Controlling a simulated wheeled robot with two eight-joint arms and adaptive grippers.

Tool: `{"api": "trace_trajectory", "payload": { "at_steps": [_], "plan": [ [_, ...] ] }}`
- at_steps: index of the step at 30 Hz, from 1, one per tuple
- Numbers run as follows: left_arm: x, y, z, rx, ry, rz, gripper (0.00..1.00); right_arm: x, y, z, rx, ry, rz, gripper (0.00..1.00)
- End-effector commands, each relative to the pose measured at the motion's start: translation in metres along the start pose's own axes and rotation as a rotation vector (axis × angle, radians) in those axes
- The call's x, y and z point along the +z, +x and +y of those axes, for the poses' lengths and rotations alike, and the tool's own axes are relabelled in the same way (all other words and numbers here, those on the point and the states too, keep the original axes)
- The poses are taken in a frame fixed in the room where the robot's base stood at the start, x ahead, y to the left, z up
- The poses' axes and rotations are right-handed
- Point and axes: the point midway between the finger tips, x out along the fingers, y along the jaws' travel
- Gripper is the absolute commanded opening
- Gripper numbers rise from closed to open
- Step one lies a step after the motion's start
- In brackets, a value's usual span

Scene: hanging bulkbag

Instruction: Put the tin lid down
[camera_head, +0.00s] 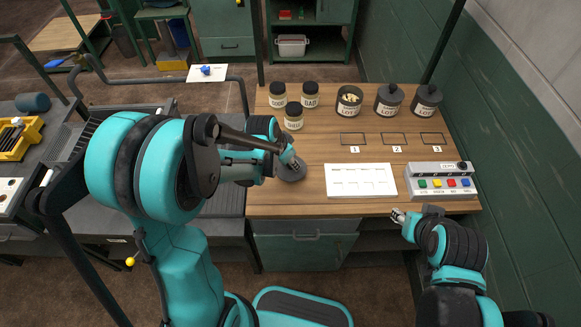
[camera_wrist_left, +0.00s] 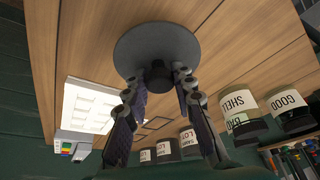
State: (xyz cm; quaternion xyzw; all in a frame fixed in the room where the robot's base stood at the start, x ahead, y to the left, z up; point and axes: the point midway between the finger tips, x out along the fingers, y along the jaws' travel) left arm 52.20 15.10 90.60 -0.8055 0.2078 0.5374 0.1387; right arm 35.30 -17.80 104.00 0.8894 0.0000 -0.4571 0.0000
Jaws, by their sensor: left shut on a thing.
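The dark grey tin lid (camera_head: 292,173) is at the table's front left in the head view. My left gripper (camera_head: 289,158) is shut on its knob. In the left wrist view the round lid (camera_wrist_left: 157,45) fills the top middle, with its black knob between the fingertips (camera_wrist_left: 158,82). The lid is at or just above the wood; I cannot tell if it touches. The open tin (camera_head: 349,103) marked LOT shows pale contents. Two other LOT tins (camera_head: 388,102) (camera_head: 425,102) are lidded. My right gripper (camera_head: 398,215) is by the front edge, its fingers too small to judge.
Three dark-lidded jars (camera_head: 293,119) stand at the back left of the wooden table (camera_head: 318,150). A white sheet (camera_head: 361,181) lies right of the lid. A button box (camera_head: 442,182) is at the right. Numbered outlined squares (camera_head: 394,139) are behind the sheet.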

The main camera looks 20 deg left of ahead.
Motion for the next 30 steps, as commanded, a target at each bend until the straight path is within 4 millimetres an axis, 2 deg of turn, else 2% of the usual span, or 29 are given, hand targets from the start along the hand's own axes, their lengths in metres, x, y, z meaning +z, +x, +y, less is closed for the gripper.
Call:
{"api": "trace_trajectory", "payload": {
  "at_steps": [1, 3, 15, 16, 18, 26, 30],
  "plan": [
    [0.004, 0.012, 0.0, 0.0, 0.0, 0.0, 0.01, 0.004, 0.006, 0.0, 0.0, 0.0, 0.0, 0.4],
    [0.008, 0.019, 0.0, 0.0, 0.0, 0.0, 0.01, 0.007, 0.009, 0.0, 0.0, 0.0, 0.0, 0.4],
    [0.009, 0.024, 0.0, 0.0, 0.0, 0.0, 0.01, 0.009, 0.012, 0.0, 0.0, 0.0, 0.0, 0.4],
    [0.009, 0.023, 0.0, 0.0, 0.0, 0.0, 0.33, 0.008, 0.011, 0.0, 0.0, 0.0, 0.0, 0.4],
    [0.009, 0.022, 0.0, 0.0, 0.0, 0.0, 0.46, 0.007, 0.01, 0.0, 0.0, 0.0, 0.0, 0.4],
    [0.009, 0.022, 0.0, 0.0, 0.0, 0.0, 0.46, 0.007, 0.01, 0.0, 0.0, 0.0, 0.0, 0.4],
    [0.007, 0.014, 0.0, -0.001, 0.0, 0.0, 0.46, 0.004, 0.005, 0.0, 0.0, 0.0, 0.0, 0.4]
  ]
}}
